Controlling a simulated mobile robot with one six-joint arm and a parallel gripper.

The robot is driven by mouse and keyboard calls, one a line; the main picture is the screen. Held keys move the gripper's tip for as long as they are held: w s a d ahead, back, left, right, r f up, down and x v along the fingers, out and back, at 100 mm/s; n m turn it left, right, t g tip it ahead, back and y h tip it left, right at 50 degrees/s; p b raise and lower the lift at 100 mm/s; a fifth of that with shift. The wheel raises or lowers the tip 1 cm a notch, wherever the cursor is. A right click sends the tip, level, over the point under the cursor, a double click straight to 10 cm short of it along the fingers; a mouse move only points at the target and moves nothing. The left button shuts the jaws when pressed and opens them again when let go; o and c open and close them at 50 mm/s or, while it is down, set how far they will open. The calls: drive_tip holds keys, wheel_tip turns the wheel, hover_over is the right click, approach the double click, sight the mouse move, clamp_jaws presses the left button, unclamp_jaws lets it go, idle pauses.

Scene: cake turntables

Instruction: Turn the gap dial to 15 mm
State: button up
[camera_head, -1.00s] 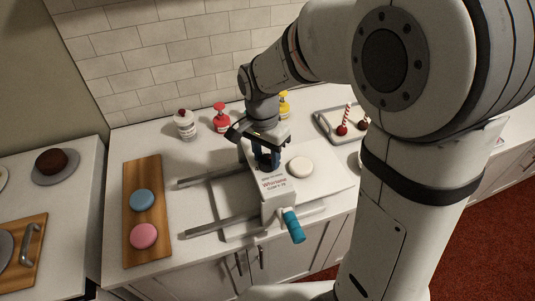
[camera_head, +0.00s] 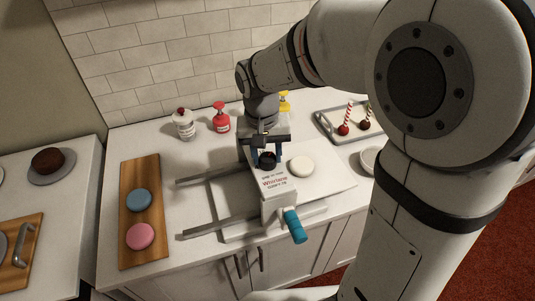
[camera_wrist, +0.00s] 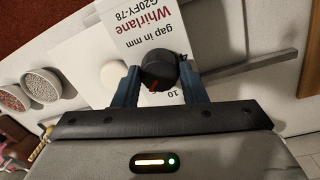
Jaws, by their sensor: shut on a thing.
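The gap dial (camera_wrist: 158,66) is a dark round knob with a red pointer line, on a white machine (camera_head: 270,184) printed "Whirlane" and "gap in mm". The red line points down and slightly left there. My gripper (camera_wrist: 161,72) has its two blue fingers closed on opposite sides of the dial. In the head view my gripper (camera_head: 268,156) is over the machine's top, with the dark dial between its fingers.
A blue-handled crank (camera_head: 295,226) sticks out in front, and grey rails (camera_head: 217,226) extend left. A wooden board (camera_head: 128,212) with blue and pink discs lies left. Red (camera_head: 221,119) and yellow bottles (camera_head: 285,101) stand behind.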

sight(265, 157)
drive_tip(key=shift+n, duration=0.6)
drive_tip(key=o, duration=1)
drive_tip(key=r, duration=0.5)
drive_tip(key=r+b, duration=0.1)
drive_tip(key=r, duration=0.2)
drive_tip(key=shift+a, duration=0.3)
drive_tip(key=shift+f, duration=0.1)
